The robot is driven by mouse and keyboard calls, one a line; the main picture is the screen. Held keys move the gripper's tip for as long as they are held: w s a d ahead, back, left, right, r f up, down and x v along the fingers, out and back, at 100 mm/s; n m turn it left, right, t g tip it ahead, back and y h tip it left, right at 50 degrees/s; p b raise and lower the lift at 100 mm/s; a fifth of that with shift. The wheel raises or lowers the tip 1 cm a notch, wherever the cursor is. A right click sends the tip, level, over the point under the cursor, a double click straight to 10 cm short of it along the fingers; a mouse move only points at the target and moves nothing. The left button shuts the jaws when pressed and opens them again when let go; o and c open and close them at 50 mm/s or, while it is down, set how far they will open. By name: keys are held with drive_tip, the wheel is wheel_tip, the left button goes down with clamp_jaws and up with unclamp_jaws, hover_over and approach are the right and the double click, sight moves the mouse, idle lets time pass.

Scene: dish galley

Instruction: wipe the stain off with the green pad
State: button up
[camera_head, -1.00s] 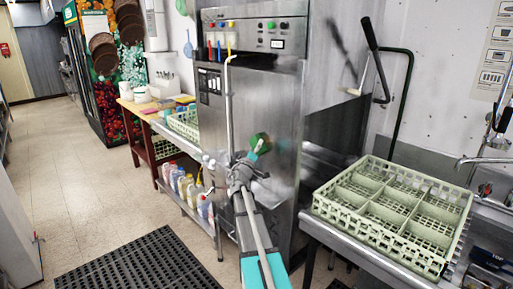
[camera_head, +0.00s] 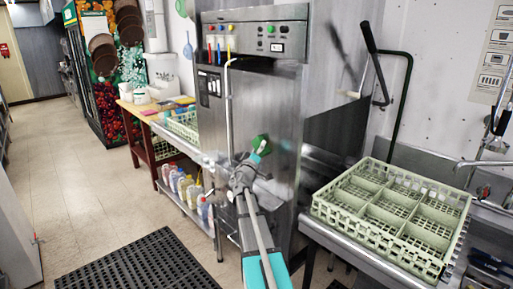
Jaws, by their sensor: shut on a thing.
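My gripper (camera_head: 249,167) is in front of the steel dish machine (camera_head: 270,110), at the lower middle of its front panel. It is shut on the green pad (camera_head: 261,144), which shows as a green patch with a teal part at the gripper's tip. The pad is at or close to the steel panel; I cannot tell whether it touches. I cannot make out a stain on the panel; the pad and gripper may cover it.
A pale green dish rack (camera_head: 318,207) sits on the steel counter at the right, below a lever handle (camera_head: 371,45). A side table at the left holds another rack (camera_head: 182,124), with several bottles (camera_head: 185,186) below. A black floor mat (camera_head: 140,268) lies at the lower left.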

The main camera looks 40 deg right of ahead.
sight(273, 147)
drive_tip(key=shift+s+d, duration=0.1)
drive_tip(key=shift+s, duration=1.15)
drive_tip(key=shift+s+d, duration=0.15)
drive_tip(key=shift+s, duration=0.85)
drive_tip(key=shift+s+d, duration=0.1)
drive_tip(key=shift+s, duration=0.85)
drive_tip(key=shift+a, duration=0.15)
drive_tip(key=shift+s+a, duration=0.2)
drive_tip(key=shift+a, duration=2.65)
drive_tip(key=shift+s+a, duration=0.15)
drive_tip(key=shift+a, duration=1.35)
drive_tip(key=shift+f, duration=0.1)
